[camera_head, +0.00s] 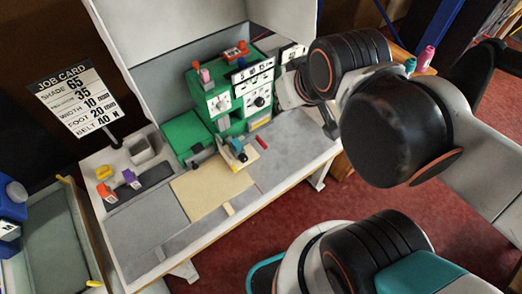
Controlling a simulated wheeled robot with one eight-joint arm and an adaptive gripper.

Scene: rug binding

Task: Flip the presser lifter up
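The green binding machine (228,120) stands at the back middle of the grey worktable (140,220). Its front has dials, a number plate and several coloured knobs. A small red lever-like piece (261,143) shows at its lower right; I cannot tell whether this is the presser lifter or how it is set. A blue and yellow part (238,152) sits low at the machine's front, by a tan sheet. My arm comes in from the right, and my gripper (331,128) shows only as a dark part right of the machine, apart from it. Its fingers are not clear.
A job card (78,98) stands at the table's left: shade 65, 35, width 10 mm, foot 20 mm, belt 40. Orange and purple pieces (132,179) and a grey bin (142,148) are near it. A grey panel rises behind. Red carpet lies in front.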

